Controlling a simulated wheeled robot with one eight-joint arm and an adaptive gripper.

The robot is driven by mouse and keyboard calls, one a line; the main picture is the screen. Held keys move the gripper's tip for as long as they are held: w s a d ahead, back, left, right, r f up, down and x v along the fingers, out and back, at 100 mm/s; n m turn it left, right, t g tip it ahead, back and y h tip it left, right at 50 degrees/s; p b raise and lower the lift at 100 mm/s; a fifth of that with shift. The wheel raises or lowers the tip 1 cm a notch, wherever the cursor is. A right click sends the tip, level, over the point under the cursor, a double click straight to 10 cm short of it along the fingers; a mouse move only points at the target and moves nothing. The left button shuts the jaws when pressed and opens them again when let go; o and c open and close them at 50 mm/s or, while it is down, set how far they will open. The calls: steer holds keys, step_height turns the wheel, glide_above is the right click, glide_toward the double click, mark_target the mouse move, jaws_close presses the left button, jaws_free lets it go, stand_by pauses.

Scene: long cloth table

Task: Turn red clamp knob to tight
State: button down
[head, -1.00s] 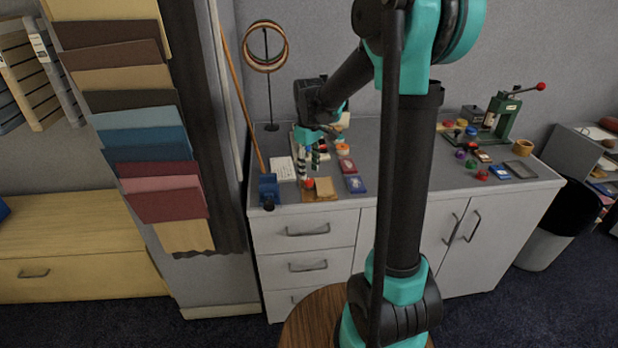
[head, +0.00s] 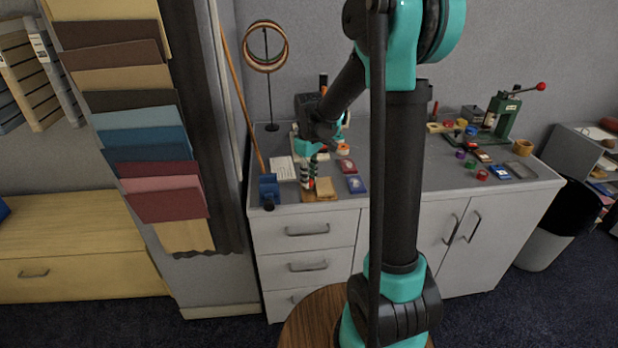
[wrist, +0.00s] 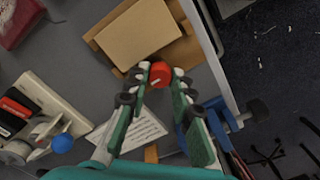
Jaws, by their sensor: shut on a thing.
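The red clamp knob (wrist: 160,73) is a small round red cap at the edge of a tan board (wrist: 187,50) with a paler block (wrist: 138,34) on it. The board lies near the table's front edge. It also shows in the head view (head: 327,196). My gripper (wrist: 158,76) has its two green fingers on either side of the knob, shut on it. The knob's turn position cannot be read.
A blue clamp-like tool (head: 268,190) stands close to the left at the table edge. A white printed card (head: 281,168) lies behind it. A ring stand (head: 269,95) rises at the back.

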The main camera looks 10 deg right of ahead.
steer(key=shift+m, duration=0.3)
steer(key=m, duration=0.3)
steer(key=shift+m, duration=0.4)
steer(key=m, duration=0.4)
steer(key=shift+m, duration=0.3)
steer(key=m, duration=0.4)
steer(key=shift+m, duration=2.5)
steer(key=c, duration=1.3)
jaws_free()
steer(key=shift+r, duration=0.15)
